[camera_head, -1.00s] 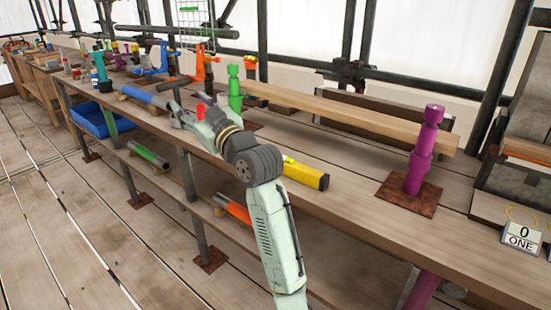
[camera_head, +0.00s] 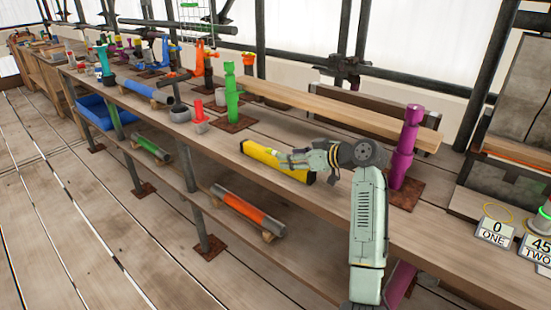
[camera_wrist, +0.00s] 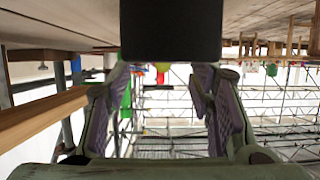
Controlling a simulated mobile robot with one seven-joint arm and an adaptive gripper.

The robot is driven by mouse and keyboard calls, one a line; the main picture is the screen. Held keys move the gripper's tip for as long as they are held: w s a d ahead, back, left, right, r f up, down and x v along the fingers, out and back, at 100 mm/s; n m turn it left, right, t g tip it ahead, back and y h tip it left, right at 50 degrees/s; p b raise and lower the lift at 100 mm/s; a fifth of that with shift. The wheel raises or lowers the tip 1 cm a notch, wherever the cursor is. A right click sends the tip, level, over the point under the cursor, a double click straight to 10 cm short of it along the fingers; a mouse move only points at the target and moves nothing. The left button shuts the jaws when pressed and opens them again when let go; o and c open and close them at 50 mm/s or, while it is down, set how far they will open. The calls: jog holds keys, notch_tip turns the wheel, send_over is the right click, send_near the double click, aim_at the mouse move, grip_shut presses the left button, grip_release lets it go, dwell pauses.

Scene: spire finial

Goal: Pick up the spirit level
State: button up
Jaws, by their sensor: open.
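The spirit level (camera_head: 258,155) is a yellow bar with a dark end, lying on the workbench (camera_head: 215,150) near its front edge. In the head view my gripper (camera_head: 287,158) is at its right part, overlapping it in the picture and pointing left; part of the level is hidden behind it. I cannot tell whether they touch. In the wrist view my gripper (camera_wrist: 162,85) has its two fingers spread apart. A dark block fills the top middle of that view; I cannot tell whether it is the level's end.
A purple post (camera_head: 405,150) stands right of my gripper and a green post (camera_head: 232,95) behind the level. A long wooden plank (camera_head: 340,112) runs along the back. An orange and grey tube (camera_head: 245,210) lies on the lower shelf. Numbered cards (camera_head: 497,230) stand at right.

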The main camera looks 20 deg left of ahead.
aim_at(275, 160)
jog(key=p+x, duration=0.1)
jog(key=x, duration=0.3)
jog(key=shift+a+p, duration=0.25)
jog(key=shift+p, duration=0.05)
jog(key=shift+s, duration=0.1)
jog(key=shift+c, duration=0.2)
grip_shut()
